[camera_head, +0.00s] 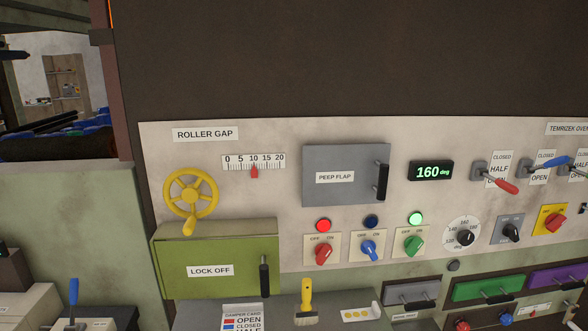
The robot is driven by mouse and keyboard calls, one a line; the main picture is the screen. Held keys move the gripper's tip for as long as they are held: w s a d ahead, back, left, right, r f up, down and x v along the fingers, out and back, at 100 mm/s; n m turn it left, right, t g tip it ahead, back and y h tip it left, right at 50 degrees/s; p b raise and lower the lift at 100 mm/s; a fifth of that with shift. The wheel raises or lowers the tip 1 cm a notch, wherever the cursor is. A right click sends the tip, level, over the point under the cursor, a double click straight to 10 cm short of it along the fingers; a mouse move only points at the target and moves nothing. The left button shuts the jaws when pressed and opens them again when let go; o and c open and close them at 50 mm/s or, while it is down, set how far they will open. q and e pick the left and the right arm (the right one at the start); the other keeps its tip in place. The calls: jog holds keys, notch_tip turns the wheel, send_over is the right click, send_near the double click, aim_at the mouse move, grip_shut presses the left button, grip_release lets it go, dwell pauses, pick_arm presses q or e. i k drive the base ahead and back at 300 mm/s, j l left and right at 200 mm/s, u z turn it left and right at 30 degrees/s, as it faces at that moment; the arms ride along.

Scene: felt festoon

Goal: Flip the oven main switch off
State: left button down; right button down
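No label that I can read names the oven main switch. A red rotary handle sits on a yellow plate (550,219) at the right of the white panel; its setting is too small to read. Further left are a red knob (323,254), a blue knob (369,250) and a green knob (413,244), each on a plate marked OFF and ON. The red lamp (323,225) and green lamp (415,219) above them are lit; the blue lamp (371,222) looks dark. Neither of my grippers is in view.
The panel also holds a yellow handwheel (191,194), a grey peep flap (345,175), a display (431,171) reading 160 deg, and red and blue levers at right. A green lock-off box (216,258) juts out below. A yellow-handled brush (306,302) is below the panel.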

aim_at(553, 222)
jog(key=z, duration=1.5)
jog(key=i+l+u, duration=0.1)
jog(key=i+l, duration=0.5)
jog(key=l, duration=0.15)
jog(key=i+l+u, duration=0.15)
jog(key=i+l, duration=0.45)
jog(key=l, duration=0.2)
jog(key=i+l+u, duration=0.15)
jog(key=i+l, duration=0.4)
jog(key=l, duration=0.3)
jog(key=i+l+u, duration=0.15)
jog(key=l, duration=0.35)
jog(key=i+l+u, duration=0.1)
jog(key=i+l, duration=0.25)
jog(key=l, duration=0.1)
